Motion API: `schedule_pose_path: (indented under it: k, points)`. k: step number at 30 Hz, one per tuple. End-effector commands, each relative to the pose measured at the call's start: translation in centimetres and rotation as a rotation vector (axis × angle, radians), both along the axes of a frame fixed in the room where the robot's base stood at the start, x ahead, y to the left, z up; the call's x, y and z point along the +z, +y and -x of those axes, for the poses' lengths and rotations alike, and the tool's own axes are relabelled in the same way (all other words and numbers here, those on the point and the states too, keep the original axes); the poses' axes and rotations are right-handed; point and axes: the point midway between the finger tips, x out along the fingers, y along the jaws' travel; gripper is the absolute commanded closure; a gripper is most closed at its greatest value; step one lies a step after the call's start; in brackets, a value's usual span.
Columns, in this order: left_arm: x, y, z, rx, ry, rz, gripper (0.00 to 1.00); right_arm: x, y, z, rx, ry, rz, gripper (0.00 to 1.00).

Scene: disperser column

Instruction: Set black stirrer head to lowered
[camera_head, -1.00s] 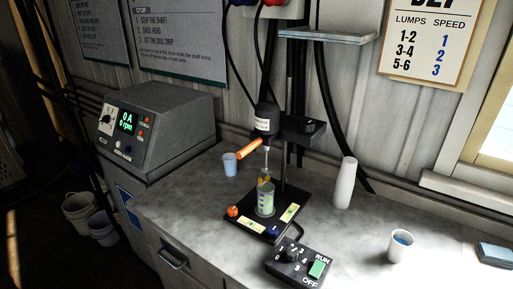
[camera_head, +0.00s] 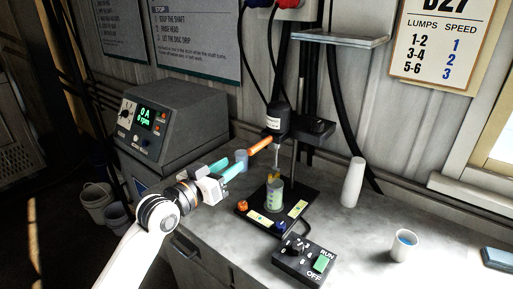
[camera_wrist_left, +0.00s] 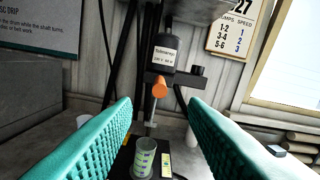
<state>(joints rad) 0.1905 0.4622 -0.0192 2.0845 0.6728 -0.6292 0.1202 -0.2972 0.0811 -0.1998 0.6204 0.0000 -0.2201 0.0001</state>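The black stirrer head (camera_head: 279,121) is mounted on an upright post above a black base plate (camera_head: 262,222). An orange handle (camera_head: 259,145) sticks out from it to the left, and a thin shaft (camera_head: 277,158) hangs below. A clear beaker (camera_head: 274,194) with green markings stands on the base under the shaft. My left gripper (camera_head: 232,168) is open, its teal fingers to the left of the handle and apart from it. In the left wrist view, the orange handle's end (camera_wrist_left: 160,90) shows beyond and between the spread fingers (camera_wrist_left: 160,135). My right gripper is not in view.
A control box (camera_head: 305,262) with a dial and green switch sits at the bench front. A grey power unit (camera_head: 172,122) is at left. A white cup stack (camera_head: 353,182) and another cup (camera_head: 403,245) stand at right.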

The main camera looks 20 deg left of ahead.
Motion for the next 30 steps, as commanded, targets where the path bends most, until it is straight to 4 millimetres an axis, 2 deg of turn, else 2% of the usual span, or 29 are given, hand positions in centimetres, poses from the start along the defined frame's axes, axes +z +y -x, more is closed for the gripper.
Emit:
schedule_pose_path:
  k: [5,12,18,23,30]
  points:
    - [0.3,-0.9,-2.5,0.001,0.001,0.003,0.60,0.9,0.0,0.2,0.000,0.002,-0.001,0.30]
    - [0.2,-2.6,-7.1,0.002,0.002,0.002,0.60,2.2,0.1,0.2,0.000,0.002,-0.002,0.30]
    - [0.0,-3.5,-9.7,0.003,0.002,0.001,0.60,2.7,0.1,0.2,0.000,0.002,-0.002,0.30]
    - [-0.1,-3.9,-10.7,0.002,0.003,-0.001,0.60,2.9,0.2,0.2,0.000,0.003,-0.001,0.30]
    - [-0.2,-4.0,-10.9,0.002,0.003,-0.001,0.60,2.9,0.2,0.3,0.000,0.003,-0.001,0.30]
